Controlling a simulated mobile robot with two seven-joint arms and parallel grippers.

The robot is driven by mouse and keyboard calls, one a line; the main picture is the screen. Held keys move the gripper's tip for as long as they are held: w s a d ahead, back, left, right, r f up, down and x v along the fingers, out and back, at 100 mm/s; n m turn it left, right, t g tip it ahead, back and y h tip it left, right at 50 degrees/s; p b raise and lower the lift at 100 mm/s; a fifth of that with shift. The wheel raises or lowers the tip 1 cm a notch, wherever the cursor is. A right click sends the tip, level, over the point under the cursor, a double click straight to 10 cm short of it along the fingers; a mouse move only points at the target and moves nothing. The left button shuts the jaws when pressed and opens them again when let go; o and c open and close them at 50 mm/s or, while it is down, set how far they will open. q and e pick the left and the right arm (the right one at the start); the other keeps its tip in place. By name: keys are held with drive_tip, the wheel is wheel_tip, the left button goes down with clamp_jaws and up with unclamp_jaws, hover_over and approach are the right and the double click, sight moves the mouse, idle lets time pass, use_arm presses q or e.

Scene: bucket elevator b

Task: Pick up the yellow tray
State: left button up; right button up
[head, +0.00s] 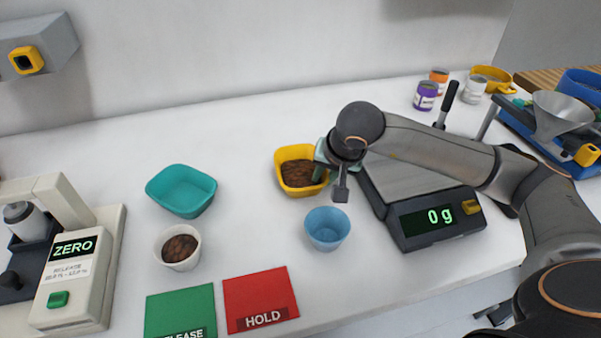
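The yellow tray (303,191) is a small square dish on the white table, a little right of the middle, with brown granular stuff (297,173) inside. My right gripper (332,178) comes in from the right and is at the tray's right side, close to its rim. One grey finger points down just right of the tray. The arm and gripper body hide part of the tray's right edge, so I cannot tell whether the fingers touch or grip it. My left gripper is not in view.
A teal tray (181,191), a white cup of brown stuff (180,248) and a blue cup (327,229) stand nearby. A scale (436,218) reading 0 g lies under my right arm. Green (181,313) and red (260,299) mats lie in front. A ZERO device (72,265) is left.

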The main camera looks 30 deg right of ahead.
clamp_jaws()
idle(1.4)
